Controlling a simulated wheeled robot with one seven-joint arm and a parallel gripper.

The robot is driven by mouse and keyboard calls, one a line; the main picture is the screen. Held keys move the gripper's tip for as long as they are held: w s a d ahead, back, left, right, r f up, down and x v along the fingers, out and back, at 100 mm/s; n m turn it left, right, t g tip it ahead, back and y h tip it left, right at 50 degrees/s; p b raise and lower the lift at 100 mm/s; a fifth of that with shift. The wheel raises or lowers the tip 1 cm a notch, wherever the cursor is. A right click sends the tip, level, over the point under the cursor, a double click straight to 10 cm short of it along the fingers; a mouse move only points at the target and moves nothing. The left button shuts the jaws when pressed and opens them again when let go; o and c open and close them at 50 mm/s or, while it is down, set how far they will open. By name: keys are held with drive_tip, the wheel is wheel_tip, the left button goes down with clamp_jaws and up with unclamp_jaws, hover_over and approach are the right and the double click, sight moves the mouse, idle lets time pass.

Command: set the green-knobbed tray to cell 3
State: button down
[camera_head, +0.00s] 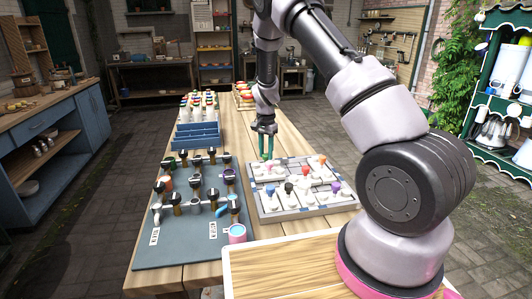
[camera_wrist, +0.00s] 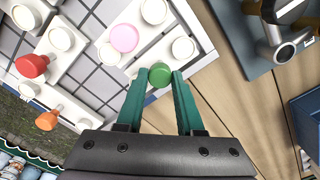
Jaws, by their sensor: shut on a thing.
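My gripper (camera_head: 266,157) is above the far left corner of the grey gridded board (camera_head: 310,211). In the wrist view, its teal fingers (camera_wrist: 160,84) are closed in on a dark green knob (camera_wrist: 160,75), one on each side. The knob belongs to a white tray (camera_wrist: 205,42) with round white pieces on it. Whether the tray is lifted off the board cannot be told. Cell numbers are not readable.
Other knobs stand on the board: red (camera_head: 304,172), orange (camera_head: 322,160), purple (camera_head: 335,187) and black (camera_head: 289,188). A blue-grey mat (camera_head: 180,247) with several dark-topped items lies to the left. Blue bins (camera_head: 198,137) stand behind it.

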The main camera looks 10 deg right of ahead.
idle(0.4)
drive_tip(key=d, duration=1.2)
drive_tip(key=c, duration=0.5)
unclamp_jaws()
drive_tip(key=shift+r, duration=0.1)
wheel_tip(320, 180, up, 11)
drive_tip(key=shift+f, duration=0.15)
